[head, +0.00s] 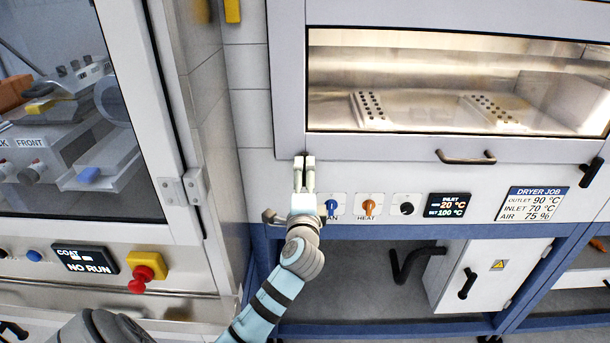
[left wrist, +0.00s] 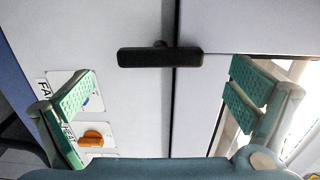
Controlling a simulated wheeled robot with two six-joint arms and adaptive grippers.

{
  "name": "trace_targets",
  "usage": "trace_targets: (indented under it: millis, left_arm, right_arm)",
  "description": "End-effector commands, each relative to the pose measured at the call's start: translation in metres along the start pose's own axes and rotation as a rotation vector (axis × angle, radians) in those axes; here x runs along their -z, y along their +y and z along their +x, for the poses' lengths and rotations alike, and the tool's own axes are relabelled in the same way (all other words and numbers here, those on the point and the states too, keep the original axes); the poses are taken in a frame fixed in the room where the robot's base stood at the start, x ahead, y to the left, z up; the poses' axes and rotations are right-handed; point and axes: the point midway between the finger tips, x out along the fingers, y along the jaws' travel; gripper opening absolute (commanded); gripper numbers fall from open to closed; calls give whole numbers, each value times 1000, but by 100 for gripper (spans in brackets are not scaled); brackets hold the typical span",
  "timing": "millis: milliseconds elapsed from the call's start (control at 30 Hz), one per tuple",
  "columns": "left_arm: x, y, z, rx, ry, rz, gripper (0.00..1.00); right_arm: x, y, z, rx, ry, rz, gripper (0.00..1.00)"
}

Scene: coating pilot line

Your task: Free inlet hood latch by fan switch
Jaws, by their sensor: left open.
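The inlet hood latch is a short black bar (left wrist: 140,58) in the left wrist view. It lies across the seam between the hood frame and the control panel. My left gripper (left wrist: 165,80) is open, its green-padded fingers wide apart and the latch just beyond, between their lines; nothing is gripped. In the head view my left gripper (head: 304,165) is at the hood's lower left corner and hides this latch. The blue fan switch (head: 332,207) is just right of my wrist; in the wrist view the left finger partly covers it.
The orange heat switch (head: 369,207), a black knob (head: 407,209) and a display (head: 449,206) follow rightwards. The hood's window (head: 440,75) is above, with a handle (head: 466,157) below it. A similar black latch (head: 591,172) is far right. A coater cabinet (head: 150,150) stands left.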

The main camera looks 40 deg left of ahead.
Motion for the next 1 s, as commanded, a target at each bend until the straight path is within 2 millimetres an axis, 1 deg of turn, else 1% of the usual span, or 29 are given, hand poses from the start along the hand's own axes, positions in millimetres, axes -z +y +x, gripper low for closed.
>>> trace_targets:
  millis: [33, 100, 200, 467, 733, 767, 1000]
  left_arm:
    - [-1, 0, 11, 0, -3, 1, 100]
    - [0, 0, 22, 1, 0, 1, 100]
    - [0, 0, 32, -1, 0, -1, 100]
    - [0, 1, 35, -1, 1, -2, 100]
    - [0, 1, 35, -1, 1, -2, 57]
    - [0, 1, 35, -1, 1, -2, 55]
    - [0, 1, 35, -2, 1, -16, 55]
  right_arm:
    - [0, 0, 0, 0, 0, 0, 56]
    - [0, 0, 1, 0, 1, 0, 56]
    - [0, 0, 1, 0, 1, 0, 56]
    - [0, -1, 1, 1, 1, 1, 56]
    - [0, -3, 1, 4, 0, 2, 56]
    - [0, -3, 1, 4, 0, 2, 56]
    - [0, -3, 2, 4, 0, 2, 56]
